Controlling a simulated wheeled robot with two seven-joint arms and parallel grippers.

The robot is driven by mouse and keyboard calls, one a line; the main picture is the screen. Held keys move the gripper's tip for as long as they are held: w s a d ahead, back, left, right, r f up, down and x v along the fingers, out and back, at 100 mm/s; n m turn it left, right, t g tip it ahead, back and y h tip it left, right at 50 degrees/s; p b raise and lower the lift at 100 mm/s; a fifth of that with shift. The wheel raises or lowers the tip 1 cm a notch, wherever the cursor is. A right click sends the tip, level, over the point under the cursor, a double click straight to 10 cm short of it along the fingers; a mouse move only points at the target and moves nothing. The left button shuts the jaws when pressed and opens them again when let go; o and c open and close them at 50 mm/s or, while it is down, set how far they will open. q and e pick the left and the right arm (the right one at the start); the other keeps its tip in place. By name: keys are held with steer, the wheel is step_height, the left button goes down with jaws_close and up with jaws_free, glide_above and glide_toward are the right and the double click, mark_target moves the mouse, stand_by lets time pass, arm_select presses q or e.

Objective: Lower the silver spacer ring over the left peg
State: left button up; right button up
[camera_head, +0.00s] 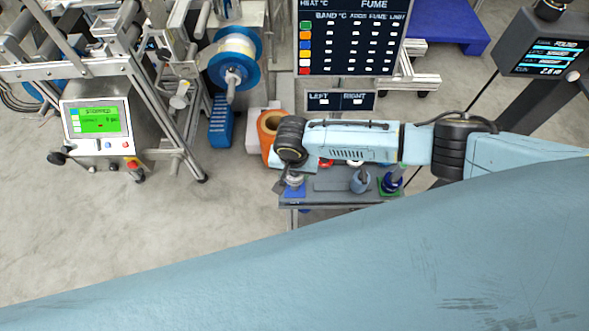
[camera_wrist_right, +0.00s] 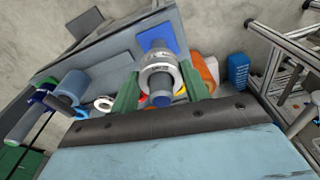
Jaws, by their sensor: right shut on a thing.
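The silver spacer ring (camera_wrist_right: 158,62) sits between the two green fingers of my right gripper (camera_wrist_right: 160,84) in the right wrist view. The gripper is shut on it. The blue-grey tip of the left peg (camera_wrist_right: 161,99) shows through the ring's opening, so the ring appears to be around the peg. The peg's square blue base (camera_wrist_right: 152,38) lies beyond the ring. Whether the ring touches the base is unclear. In the head view my wrist hides most of the ring and peg above the blue base (camera_head: 294,191). My left gripper is out of view.
The grey bench (camera_head: 330,201) also bears a blue-grey roller (camera_head: 360,182) and a peg on a green base (camera_head: 391,187). An orange roll (camera_head: 270,125) stands behind at the left. A machine with a green screen (camera_head: 98,119) stands further left.

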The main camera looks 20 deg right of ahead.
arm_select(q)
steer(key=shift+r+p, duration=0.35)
arm_select(e)
steer(key=shift+f, duration=0.1)
steer(key=o, duration=1.1)
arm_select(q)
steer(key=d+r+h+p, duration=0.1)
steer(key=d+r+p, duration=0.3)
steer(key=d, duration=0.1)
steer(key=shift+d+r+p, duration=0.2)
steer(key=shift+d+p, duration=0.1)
arm_select(e)
steer(key=r, duration=0.4)
steer(key=s+r, duration=0.1)
steer(key=r, duration=0.8)
steer(key=shift+s+a+r, duration=0.15)
steer(key=shift+s+a, duration=0.1)
steer(key=shift+a, duration=0.1)
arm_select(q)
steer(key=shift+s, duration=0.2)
